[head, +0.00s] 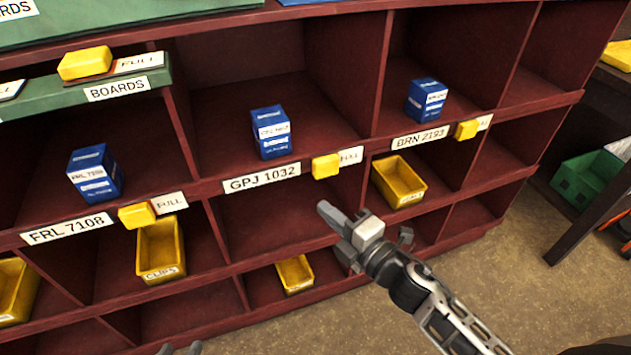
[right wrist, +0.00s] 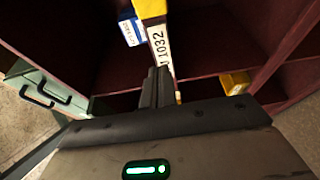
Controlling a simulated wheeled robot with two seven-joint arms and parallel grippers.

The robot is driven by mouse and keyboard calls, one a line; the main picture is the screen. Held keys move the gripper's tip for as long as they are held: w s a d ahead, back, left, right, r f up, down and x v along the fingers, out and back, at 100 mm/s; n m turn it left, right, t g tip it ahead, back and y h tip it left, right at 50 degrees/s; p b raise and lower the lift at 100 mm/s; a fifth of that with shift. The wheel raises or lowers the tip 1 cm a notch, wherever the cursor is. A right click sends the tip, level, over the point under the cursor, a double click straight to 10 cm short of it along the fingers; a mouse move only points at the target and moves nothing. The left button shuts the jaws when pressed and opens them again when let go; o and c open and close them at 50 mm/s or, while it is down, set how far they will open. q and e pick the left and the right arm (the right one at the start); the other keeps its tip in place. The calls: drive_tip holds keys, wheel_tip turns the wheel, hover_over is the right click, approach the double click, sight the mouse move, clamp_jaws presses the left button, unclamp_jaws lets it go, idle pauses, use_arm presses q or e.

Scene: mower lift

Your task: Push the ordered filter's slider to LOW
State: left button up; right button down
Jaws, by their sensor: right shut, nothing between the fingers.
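Yellow sliders sit on the shelf edges beside name labels: GPJ 1032 slider (head: 325,166), FRL 7108 slider (head: 136,215) and BRN 2193 slider (head: 466,130). Each has FULL showing at its right. Which filter is ordered is not shown. Blue filter boxes stand above the labels: GPJ (head: 271,132), FRL (head: 95,174), BRN (head: 426,100). My right gripper (head: 328,212) is shut and empty, its tips just below the GPJ slider in the head view, apparently apart from it. The right wrist view shows that slider (right wrist: 150,8) beyond the fingertips (right wrist: 158,75). My left gripper (head: 180,349) shows only separated tips.
The dark red shelf (head: 340,72) has many compartments. Another yellow slider (head: 84,62) sits by the BOARDS label. Yellow bins stand in the compartments below, including a CLIPS bin (head: 160,249). A green crate (head: 588,180) is at right.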

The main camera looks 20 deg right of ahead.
sight(339, 164)
drive_tip(key=x, duration=1)
drive_tip(key=shift+w, duration=0.1)
drive_tip(key=d, duration=0.3)
drive_tip(key=shift+d+p, duration=0.15)
drive_tip(key=shift+p, duration=0.2)
drive_tip(key=shift+d, duration=0.35)
drive_tip(key=shift+d, duration=0.1)
drive_tip(key=d, duration=0.6)
drive_tip(key=shift+w+f, duration=0.1)
drive_tip(key=shift+d, duration=0.45)
